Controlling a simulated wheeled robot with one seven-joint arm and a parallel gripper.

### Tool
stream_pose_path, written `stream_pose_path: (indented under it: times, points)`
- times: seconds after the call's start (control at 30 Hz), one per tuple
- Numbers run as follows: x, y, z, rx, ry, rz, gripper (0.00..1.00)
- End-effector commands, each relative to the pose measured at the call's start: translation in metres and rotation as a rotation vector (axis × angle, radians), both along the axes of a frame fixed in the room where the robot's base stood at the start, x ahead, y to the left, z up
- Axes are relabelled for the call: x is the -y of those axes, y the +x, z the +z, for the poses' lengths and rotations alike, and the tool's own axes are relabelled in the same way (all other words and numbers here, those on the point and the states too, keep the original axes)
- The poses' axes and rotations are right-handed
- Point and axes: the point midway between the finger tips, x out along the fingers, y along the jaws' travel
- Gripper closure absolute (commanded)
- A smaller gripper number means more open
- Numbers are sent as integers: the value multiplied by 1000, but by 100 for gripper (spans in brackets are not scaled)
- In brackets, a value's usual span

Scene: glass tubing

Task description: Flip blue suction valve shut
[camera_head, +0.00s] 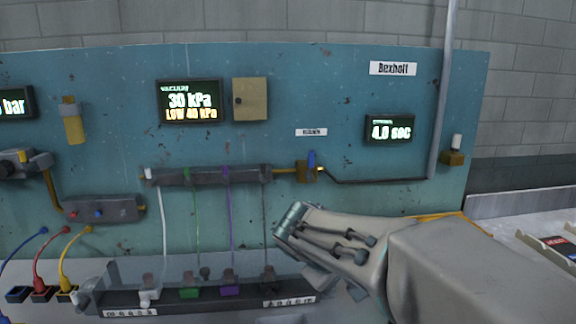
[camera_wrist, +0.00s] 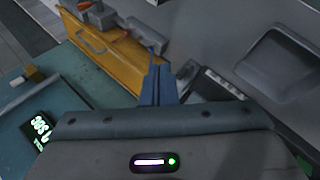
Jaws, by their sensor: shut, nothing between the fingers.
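The blue suction valve handle (camera_head: 311,160) stands upright on a brass valve body (camera_head: 308,174) on the teal panel, between the dark manifold and a dark pipe. A small white label sits above it. My arm reaches in from the right, below and to the right of the valve, apart from it in the picture. In the wrist view my gripper (camera_wrist: 158,76) is shut and empty, its fingers pointing towards an orange-brown drawer front. The fingertips are not clearly seen in the head view. The blue handle is not visible in the wrist view.
A dark manifold (camera_head: 205,176) with several coloured tubes lies left of the valve. A vacuum display (camera_head: 190,101) reads 30 kPa, LOW 40 kPa.

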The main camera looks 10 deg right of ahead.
Motion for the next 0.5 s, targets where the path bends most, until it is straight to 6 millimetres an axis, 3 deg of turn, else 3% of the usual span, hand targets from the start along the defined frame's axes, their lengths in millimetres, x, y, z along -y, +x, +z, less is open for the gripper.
stream_pose_path:
  times: [0.03, 0.1, 0.3, 0.5]
  points:
    - [-5, 27, 8, 22, -82, 45, 100]
    - [-13, 61, 25, 67, -197, 106, 100]
    - [-57, 152, 73, 236, -489, 267, 100]
    - [-109, 209, 107, 398, -675, 380, 100]
